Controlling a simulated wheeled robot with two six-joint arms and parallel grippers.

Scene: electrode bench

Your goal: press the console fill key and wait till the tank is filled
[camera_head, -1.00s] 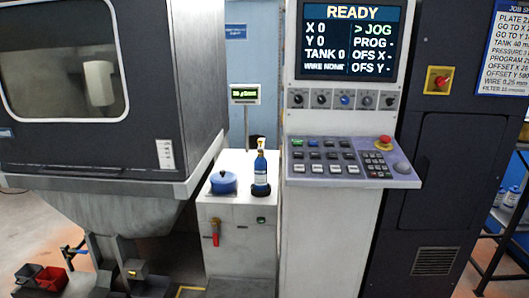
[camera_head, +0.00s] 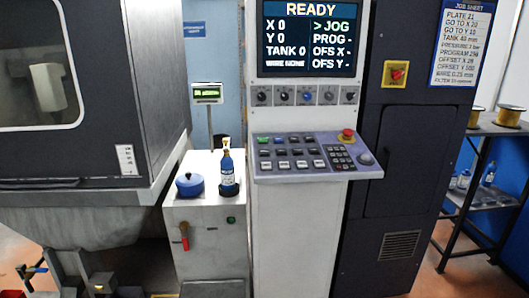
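The console keypad (camera_head: 305,154) slopes out below the screen, with rows of small dark and blue keys, a green key (camera_head: 262,140) at its upper left and a number pad (camera_head: 341,157) at right. The key labels are too small to read, so I cannot tell which is the fill key. The console screen (camera_head: 310,38) reads READY, X 0, Y 0, TANK 0, JOG. The tank machine (camera_head: 60,160) stands at left with a window, and no liquid shows. Neither of my grippers is in view.
A red emergency button (camera_head: 347,133) sits on the keypad's upper right. A white cabinet (camera_head: 208,232) left of the console carries a blue pot (camera_head: 190,187) and a blue bottle (camera_head: 227,174). A dark shelf rack (camera_head: 462,200) stands at right. Floor shows between cabinet and rack.

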